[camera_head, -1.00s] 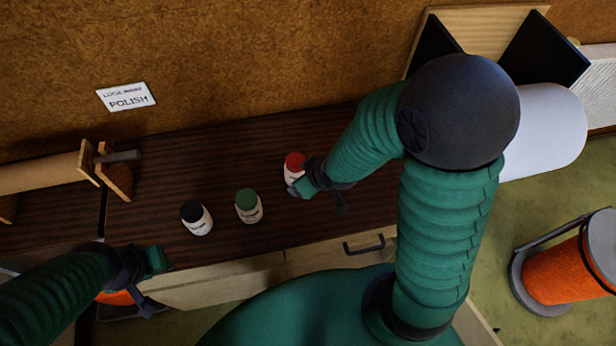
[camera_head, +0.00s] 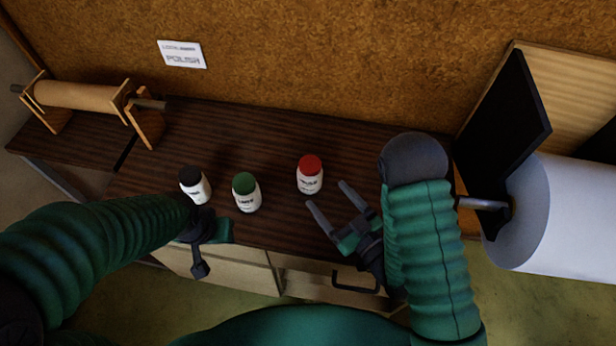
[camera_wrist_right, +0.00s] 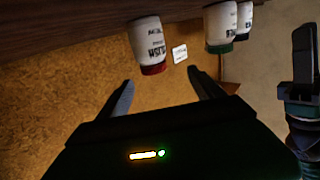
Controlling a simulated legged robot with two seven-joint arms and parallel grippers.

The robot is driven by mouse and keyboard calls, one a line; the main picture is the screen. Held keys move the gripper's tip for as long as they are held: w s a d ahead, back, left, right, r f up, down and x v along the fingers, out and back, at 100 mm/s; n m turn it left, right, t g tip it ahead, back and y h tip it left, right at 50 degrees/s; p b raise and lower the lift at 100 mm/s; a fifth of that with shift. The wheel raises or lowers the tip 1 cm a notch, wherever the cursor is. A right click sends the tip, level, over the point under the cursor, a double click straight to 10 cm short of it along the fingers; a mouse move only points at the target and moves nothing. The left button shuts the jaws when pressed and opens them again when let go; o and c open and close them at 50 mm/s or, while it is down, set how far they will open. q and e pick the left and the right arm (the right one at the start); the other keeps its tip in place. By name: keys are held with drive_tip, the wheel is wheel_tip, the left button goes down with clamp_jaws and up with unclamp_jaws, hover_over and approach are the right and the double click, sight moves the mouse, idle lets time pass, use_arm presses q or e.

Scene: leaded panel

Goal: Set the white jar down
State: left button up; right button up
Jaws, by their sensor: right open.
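A white jar with a red lid (camera_head: 310,178) stands upright on the dark wooden bench top (camera_head: 345,135). My right gripper (camera_head: 328,196) is open and empty, just in front of this jar and apart from it. In the right wrist view the jar (camera_wrist_right: 148,42) shows beyond the spread fingers (camera_wrist_right: 162,86), with nothing between them. Two more white jars stand to its left, one with a green lid (camera_head: 246,195) and one with a black lid (camera_head: 195,187). My left gripper (camera_head: 208,240) is at the bench's front edge, below the black-lidded jar; its fingers are unclear.
A brown roll on a wooden holder (camera_head: 80,95) is at the back left. A large white roll (camera_head: 560,215) and a black panel (camera_head: 505,130) stand at the right. A sign reading POLISH (camera_head: 182,54) is on the back wall. A drawer handle (camera_head: 355,282) is at the front.

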sight(305, 158)
drive_tip(key=w+b, duration=0.2)
drive_tip(key=b, duration=0.1)
drive_tip(key=shift+f, duration=0.2)
drive_tip(key=b+x, duration=0.3)
drive_tip(key=shift+w+d+r+b, duration=0.1)
drive_tip(key=shift+w+d+b, duration=0.05)
drive_tip(key=shift+b, duration=0.25)
drive_tip(key=w+a, duration=0.1)
drive_tip(key=w+a+r, duration=0.1)
drive_tip(key=w+a, duration=0.1)
drive_tip(key=shift+w+a, duration=0.1)
drive_tip(key=shift+a, duration=0.2)
drive_tip(key=w, duration=0.2)
drive_tip(key=w+a, duration=0.1)
drive_tip(key=w, duration=0.1)
drive_tip(key=shift+w+a, duration=0.1)
drive_tip(key=shift+w, duration=0.3)
drive_tip(key=shift+a, duration=0.35)
drive_tip(key=c, duration=0.5)
use_arm(q)
wheel_tip(305, 158, down, 7)
drive_tip(key=d, duration=0.1)
use_arm(e)
clamp_jaws()
